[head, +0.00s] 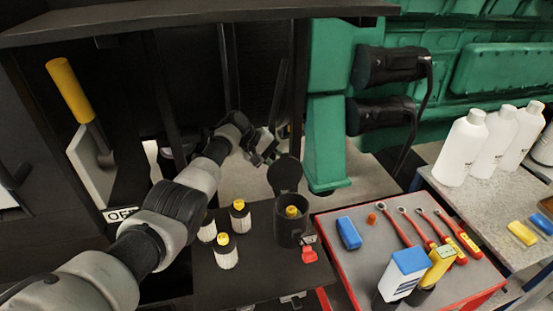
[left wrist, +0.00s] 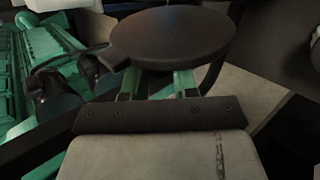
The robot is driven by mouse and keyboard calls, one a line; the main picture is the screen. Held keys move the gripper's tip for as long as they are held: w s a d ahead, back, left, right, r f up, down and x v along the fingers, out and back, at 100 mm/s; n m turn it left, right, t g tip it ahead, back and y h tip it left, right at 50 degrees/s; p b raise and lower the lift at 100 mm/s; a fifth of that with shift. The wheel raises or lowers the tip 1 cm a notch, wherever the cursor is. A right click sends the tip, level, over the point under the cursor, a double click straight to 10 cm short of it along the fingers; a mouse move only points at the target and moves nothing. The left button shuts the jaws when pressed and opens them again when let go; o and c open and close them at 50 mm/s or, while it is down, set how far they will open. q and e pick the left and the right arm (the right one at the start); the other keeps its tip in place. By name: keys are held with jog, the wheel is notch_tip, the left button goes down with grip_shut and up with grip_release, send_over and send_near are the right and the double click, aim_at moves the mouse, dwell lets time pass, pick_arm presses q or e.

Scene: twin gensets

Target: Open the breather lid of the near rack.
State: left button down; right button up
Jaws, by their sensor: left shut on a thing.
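The breather lid (head: 285,173) is a round black disc. In the head view it stands up, swung open, behind its black cup (head: 290,228). A yellow-topped piece shows inside the cup's open mouth. In the left wrist view the lid (left wrist: 172,36) spreads across the top, with a tab at its left. My left gripper (head: 266,152) is just behind and above the lid, shut on it. Its fingers (left wrist: 158,84) show below the disc in the left wrist view; the lid hides their tips. My right gripper is not in view.
White cartridges with yellow caps (head: 226,251) stand on the black rack shelf (head: 250,280) left of the cup. A red clip (head: 308,254) is at its right. A red-edged tray (head: 350,270) holds tools and bottles. A dark beam (head: 200,24) crosses overhead.

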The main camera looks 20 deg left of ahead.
pick_arm(q)
jog(key=shift+f, duration=0.1)
dwell(0.3)
jog(key=c, duration=0.9)
grip_release()
jog(key=shift+w, duration=0.1)
jog(key=b+v, duration=0.1)
jog(key=v, duration=0.9)
jog(key=shift+a+r, duration=0.25)
jog(key=shift+a, duration=0.05)
jog(key=shift+f, duration=0.15)
